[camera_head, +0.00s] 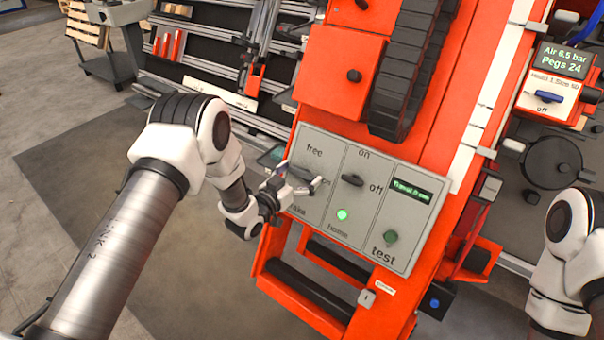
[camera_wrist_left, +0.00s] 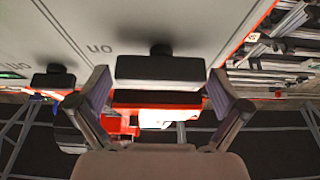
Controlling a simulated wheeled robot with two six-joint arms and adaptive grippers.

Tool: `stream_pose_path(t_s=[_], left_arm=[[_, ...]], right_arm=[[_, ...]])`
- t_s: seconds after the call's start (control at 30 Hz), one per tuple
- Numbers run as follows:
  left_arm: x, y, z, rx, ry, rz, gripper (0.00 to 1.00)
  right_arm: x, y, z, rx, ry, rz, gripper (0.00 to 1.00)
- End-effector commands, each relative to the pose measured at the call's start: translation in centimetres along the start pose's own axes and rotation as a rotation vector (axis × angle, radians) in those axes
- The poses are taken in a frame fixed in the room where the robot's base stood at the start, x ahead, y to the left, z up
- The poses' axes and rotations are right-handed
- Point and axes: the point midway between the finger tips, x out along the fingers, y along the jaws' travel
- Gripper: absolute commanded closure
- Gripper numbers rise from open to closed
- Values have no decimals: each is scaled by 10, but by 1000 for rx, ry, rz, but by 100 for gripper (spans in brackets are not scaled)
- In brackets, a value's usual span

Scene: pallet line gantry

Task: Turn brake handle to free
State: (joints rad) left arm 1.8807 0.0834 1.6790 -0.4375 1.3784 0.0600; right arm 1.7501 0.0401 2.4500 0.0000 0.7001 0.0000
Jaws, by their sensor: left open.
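The grey control panel (camera_head: 365,218) on the orange machine has a left section marked "free" at its top. My left gripper (camera_head: 312,186) is in front of that section and largely covers the brake handle and its lower labels in the head view. In the left wrist view a black bar handle (camera_wrist_left: 160,70) shows on the panel face. The open fingers of my left gripper (camera_wrist_left: 160,84) stand one on each side of the handle. Whether they touch it I cannot tell. My right gripper is not in view.
A black on/off knob (camera_head: 352,180) sits just right of the left gripper, with a lit green lamp (camera_head: 343,214) and a green test button (camera_head: 390,237) below. A thick black cable chain (camera_head: 408,70) runs above the panel. Grey floor (camera_head: 60,190) lies left.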

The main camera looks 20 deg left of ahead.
Motion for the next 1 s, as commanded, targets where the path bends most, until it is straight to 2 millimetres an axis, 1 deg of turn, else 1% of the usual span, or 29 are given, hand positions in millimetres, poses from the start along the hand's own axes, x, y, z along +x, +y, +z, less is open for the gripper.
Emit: stream_pose_path(t_s=[0.1, 0.27, 0.3, 0.37, 0.4, 0.43, 0.77, 1.0], left_arm=[[7, 0, 0, -2, 0, -1, 0], [7, 0, 0, -2, -1, -1, 0], [7, 0, 0, -2, 0, -1, 4], [7, 0, 0, -2, 0, -1, 25], [7, 0, 0, -2, 0, -1, 39], [7, 0, 0, -2, 0, -1, 48], [7, 0, 0, 14, 0, 7, 48], [7, -1, 0, 91, 1, 47, 47]], right_arm=[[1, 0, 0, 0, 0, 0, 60], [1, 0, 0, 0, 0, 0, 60], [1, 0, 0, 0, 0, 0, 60], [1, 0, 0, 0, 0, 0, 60], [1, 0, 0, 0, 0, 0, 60], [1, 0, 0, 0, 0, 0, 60], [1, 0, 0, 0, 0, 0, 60], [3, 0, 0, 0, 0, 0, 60]])
